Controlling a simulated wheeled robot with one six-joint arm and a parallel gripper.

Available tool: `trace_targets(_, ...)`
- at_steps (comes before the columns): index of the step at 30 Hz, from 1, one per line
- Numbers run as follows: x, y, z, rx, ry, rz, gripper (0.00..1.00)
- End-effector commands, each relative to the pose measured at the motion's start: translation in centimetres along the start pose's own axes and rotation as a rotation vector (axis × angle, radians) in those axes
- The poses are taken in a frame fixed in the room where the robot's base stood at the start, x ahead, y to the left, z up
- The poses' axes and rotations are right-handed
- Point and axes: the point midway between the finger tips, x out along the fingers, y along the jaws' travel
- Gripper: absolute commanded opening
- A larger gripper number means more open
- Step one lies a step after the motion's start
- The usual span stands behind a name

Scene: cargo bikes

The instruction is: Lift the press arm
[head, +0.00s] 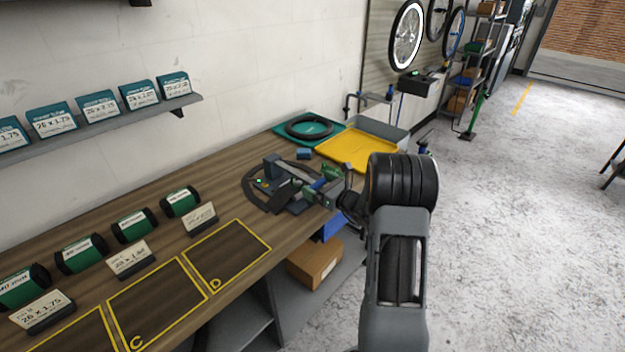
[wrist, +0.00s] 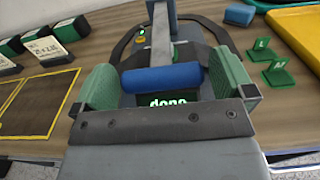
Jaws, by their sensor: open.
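The press (head: 274,197) stands on the workbench with a grey arm (wrist: 161,32) that ends in a blue cylindrical handle (wrist: 160,79). My gripper (wrist: 166,77) is open, with one green finger pad on each side of the handle. The pads lie close to the handle's ends; I cannot tell whether they touch it. A small display (wrist: 168,100) beneath the handle reads "done" in green letters. In the head view my gripper (head: 329,182) is at the press's right side, partly hidden by my wrist.
A yellow tray (head: 357,150), a green mat with a black tire (head: 309,127) and a grey bin (head: 378,128) are behind the press. Green rolls (head: 134,225), size cards and yellow-outlined areas (head: 240,254) occupy the bench at left. Small green markers (wrist: 279,73) stand right of the press.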

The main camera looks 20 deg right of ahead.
Motion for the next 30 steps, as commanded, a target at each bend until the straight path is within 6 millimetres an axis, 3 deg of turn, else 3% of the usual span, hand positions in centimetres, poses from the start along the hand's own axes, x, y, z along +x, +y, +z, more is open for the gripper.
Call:
trace_targets(7,2.4,0.1,0.0,0.001,0.001,0.002,1.00)
trace_targets(20,2.9,0.0,0.0,0.000,0.000,0.000,0.99)
trace_targets(30,2.9,0.0,0.0,0.000,0.000,0.000,0.67)
